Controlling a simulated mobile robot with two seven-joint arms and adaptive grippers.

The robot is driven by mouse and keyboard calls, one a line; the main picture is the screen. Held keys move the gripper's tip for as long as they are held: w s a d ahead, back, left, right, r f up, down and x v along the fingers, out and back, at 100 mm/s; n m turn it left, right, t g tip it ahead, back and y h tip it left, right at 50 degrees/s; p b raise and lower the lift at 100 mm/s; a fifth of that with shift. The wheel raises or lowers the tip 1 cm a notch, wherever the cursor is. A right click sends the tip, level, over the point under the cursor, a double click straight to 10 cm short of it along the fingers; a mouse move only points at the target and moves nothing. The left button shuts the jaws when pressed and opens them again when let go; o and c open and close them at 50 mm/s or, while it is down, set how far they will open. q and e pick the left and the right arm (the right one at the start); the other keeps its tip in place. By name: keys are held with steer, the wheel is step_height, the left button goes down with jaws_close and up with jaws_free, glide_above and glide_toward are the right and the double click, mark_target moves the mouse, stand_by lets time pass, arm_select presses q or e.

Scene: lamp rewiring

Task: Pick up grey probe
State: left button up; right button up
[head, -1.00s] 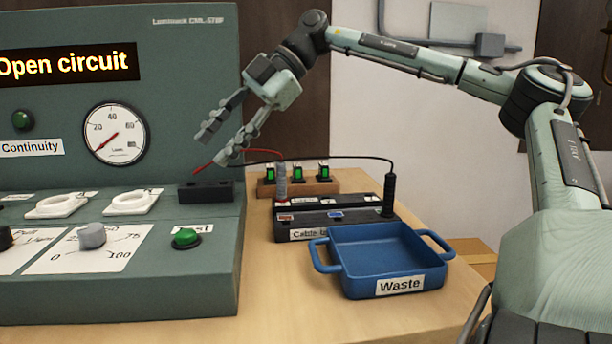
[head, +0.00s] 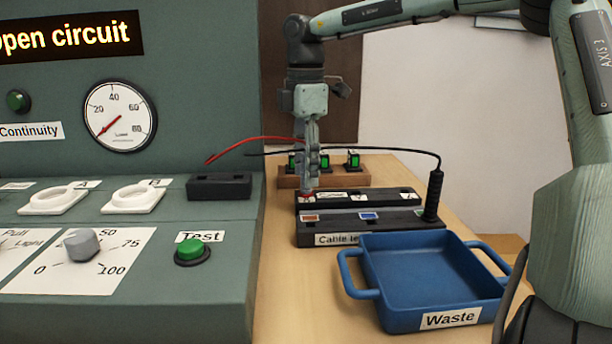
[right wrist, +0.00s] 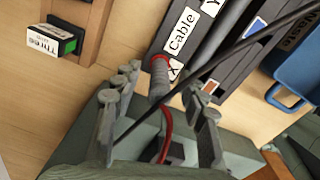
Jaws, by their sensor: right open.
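The grey probe (right wrist: 158,78) stands in the cable tester (head: 326,240), at the slot marked X. Its red wire (head: 262,139) runs off to the left. In the head view my right gripper (head: 312,178) points down over the tester and hides most of the probe. In the right wrist view my right gripper (right wrist: 167,88) is open, with one finger on each side of the probe and gaps visible between. A black probe (head: 433,195) stands at the tester's right end. My left gripper is not in view.
A blue waste tray (head: 425,320) stands in front of the tester. A wooden rack (head: 350,179) with green-marked pieces is behind it. The console (head: 215,310) with a black block (head: 219,187) is at left. The black wire (right wrist: 240,45) crosses near my right fingers.

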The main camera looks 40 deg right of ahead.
mark_target(304, 193)
steer(key=shift+f, duration=1.3)
jaws_close()
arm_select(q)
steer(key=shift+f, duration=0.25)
